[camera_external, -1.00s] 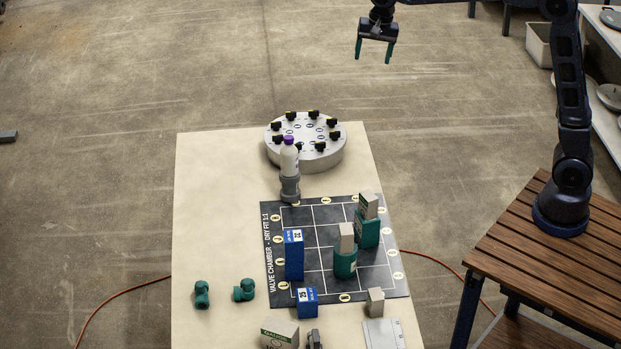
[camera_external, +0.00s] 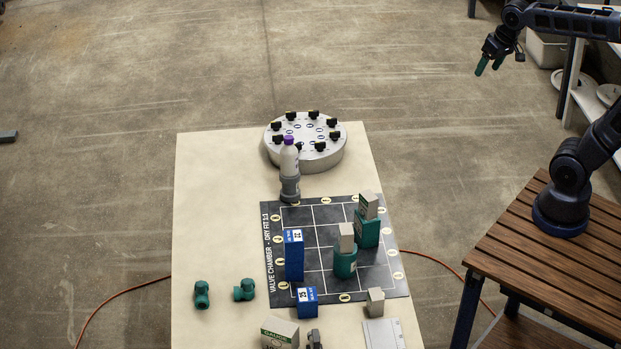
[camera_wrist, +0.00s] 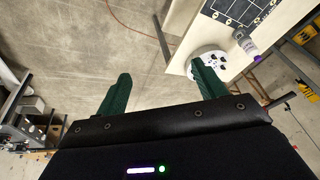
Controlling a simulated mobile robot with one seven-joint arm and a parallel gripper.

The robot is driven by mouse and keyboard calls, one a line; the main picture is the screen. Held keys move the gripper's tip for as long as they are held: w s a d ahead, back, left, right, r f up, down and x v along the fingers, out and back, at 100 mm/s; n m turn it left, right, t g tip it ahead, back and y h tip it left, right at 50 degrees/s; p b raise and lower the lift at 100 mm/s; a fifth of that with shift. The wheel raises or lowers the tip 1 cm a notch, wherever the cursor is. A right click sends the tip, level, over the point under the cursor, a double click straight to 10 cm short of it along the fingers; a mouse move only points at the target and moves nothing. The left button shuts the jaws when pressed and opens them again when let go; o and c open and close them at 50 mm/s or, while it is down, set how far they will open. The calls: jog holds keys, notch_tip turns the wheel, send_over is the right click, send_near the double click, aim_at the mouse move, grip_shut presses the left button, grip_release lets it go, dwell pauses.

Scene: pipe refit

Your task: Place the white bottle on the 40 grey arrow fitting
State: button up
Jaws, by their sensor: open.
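The white bottle (camera_external: 289,158) with a purple cap stands upright on top of a grey fitting (camera_external: 290,188) at the back edge of the dark mat. Any number on that fitting is too small to read. The bottle also shows in the wrist view (camera_wrist: 247,45), small and far off. My gripper (camera_external: 488,67) is up at the right, beyond and above the table, well apart from the bottle. In the wrist view its two green fingers (camera_wrist: 162,90) are spread with nothing between them.
A round grey turntable (camera_external: 322,154) with black knobs stands behind the bottle. The mat (camera_external: 326,214) holds blue and green blocks, some with grey blocks on top. Two green fittings (camera_external: 202,294) lie at front left.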

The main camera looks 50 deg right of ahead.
jog(key=s+d+f+n, duration=0.2)
jog(key=s+f, duration=0.2)
jog(key=s, duration=0.4)
jog(key=shift+s+d+f+t, duration=0.15)
jog(key=shift+s+f+t, duration=0.15)
jog(key=shift+f, duration=0.1)
dwell(0.7)
